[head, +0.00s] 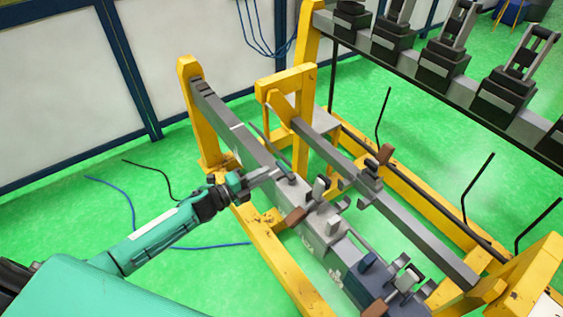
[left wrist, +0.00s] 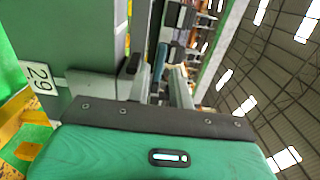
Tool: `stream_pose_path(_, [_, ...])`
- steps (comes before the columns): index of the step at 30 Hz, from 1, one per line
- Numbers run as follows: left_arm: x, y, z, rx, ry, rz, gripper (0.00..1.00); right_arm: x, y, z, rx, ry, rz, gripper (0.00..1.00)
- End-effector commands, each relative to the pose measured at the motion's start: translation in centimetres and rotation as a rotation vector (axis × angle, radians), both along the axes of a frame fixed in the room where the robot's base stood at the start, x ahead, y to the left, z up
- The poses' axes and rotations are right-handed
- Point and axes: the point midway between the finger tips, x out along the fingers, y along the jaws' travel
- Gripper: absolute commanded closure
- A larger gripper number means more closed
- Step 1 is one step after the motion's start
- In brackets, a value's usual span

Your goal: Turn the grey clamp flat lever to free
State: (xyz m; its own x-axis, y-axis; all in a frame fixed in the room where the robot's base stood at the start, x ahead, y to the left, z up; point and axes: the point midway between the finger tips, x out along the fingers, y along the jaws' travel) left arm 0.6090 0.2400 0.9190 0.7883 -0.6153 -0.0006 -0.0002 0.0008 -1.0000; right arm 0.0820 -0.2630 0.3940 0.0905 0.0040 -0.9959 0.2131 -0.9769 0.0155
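A grey clamp with a flat, upright lever (head: 320,189) sits on the grey beam in the middle of the head view. I cannot tell for certain that this is the lever named in the task. My left gripper (head: 272,174) is beside the beam, left of this clamp, with its fingertips near a small dark block (head: 289,179). In the left wrist view its two fingers (left wrist: 160,84) stand apart with a visible gap, and I see nothing held between them. The clamp cannot be made out clearly there. My right gripper is not in view.
Brown-handled parts (head: 295,215) and another clamp (head: 406,280) sit along the beam. A yellow frame (head: 190,110) carries the beams. A second grey beam (head: 420,235) runs at the right, and a dark rack (head: 480,105) stands behind. Green floor is open at the left.

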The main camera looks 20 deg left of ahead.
Motion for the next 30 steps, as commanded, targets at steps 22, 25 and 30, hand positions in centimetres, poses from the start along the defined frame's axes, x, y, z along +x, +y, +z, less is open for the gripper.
stream_pose_path(22, [5.8, -4.5, 0.0, 0.000, 0.001, 0.000, 0.78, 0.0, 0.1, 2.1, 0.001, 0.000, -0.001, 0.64])
stream_pose_path(25, [5.8, -4.5, 0.0, 0.000, 0.001, 0.000, 0.80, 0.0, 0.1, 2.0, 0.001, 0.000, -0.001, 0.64])
stream_pose_path(30, [5.8, -4.5, 0.0, 0.000, 0.001, 0.000, 1.00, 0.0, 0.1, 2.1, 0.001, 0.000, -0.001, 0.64])
